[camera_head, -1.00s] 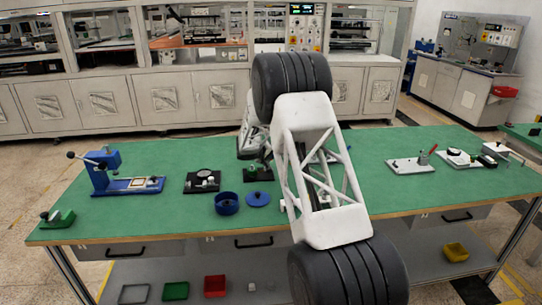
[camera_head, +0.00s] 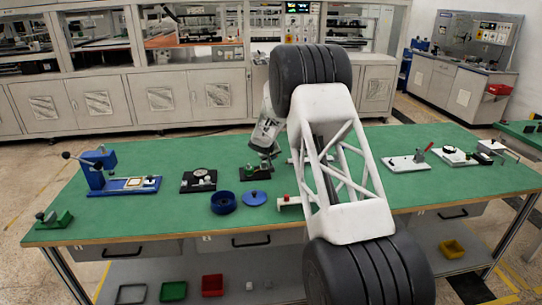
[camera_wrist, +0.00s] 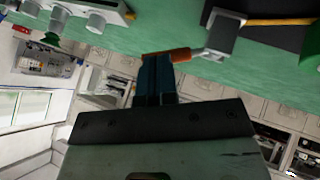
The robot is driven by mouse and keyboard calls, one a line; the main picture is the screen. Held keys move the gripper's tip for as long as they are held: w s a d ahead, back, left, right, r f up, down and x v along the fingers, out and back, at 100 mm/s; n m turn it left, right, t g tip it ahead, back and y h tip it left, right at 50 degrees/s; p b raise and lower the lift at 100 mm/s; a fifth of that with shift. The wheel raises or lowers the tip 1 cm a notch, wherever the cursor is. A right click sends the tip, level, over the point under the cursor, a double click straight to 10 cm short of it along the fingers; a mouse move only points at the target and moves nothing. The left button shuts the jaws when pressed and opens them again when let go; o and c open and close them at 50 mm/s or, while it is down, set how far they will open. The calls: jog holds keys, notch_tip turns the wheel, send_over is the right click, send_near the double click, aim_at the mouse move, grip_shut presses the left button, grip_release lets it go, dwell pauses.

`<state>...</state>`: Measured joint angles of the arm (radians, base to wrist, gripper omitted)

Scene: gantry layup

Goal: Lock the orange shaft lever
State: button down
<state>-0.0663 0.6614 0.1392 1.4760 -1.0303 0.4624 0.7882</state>
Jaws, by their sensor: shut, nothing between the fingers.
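In the wrist view an orange lever (camera_wrist: 172,56) sticks out from a grey block (camera_wrist: 224,32) on the green table. My gripper (camera_wrist: 158,62) is shut and empty, and its dark fingertips are right at the lever's free end. I cannot tell whether they touch it. In the head view my gripper is small and mostly lost below my wrist, over the table's middle near a small black fixture (camera_head: 252,173). I cannot make out the orange lever in that view.
A blue press (camera_head: 96,172), a black plate (camera_head: 198,181), a blue bowl (camera_head: 223,203) and a blue disc (camera_head: 255,198) stand left of my arm. A white fixture with a red knob (camera_head: 286,200) is partly hidden by my arm. White fixtures (camera_head: 405,163) stand at right.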

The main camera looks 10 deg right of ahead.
jog(key=shift+d+f+m+y, duration=0.3)
jog(key=shift+d+y, duration=0.05)
jog(key=shift+y, duration=0.45)
jog(key=shift+d+f+y, duration=0.15)
jog(key=shift+f+y, duration=0.05)
jog(key=shift+y, duration=0.1)
jog(key=shift+d+f, duration=0.15)
jog(key=shift+f, duration=0.05)
jog(key=shift+a, duration=0.3)
jog(key=shift+a+r, duration=0.2)
jog(key=shift+a, duration=0.3)
jog(key=shift+s+r, duration=0.1)
jog(key=shift+r, duration=0.05)
dwell(0.3)
jog(key=d+v, duration=0.2)
jog(key=v, duration=1.1)
jog(key=shift+r, duration=0.45)
jog(key=shift+s+d, duration=0.1)
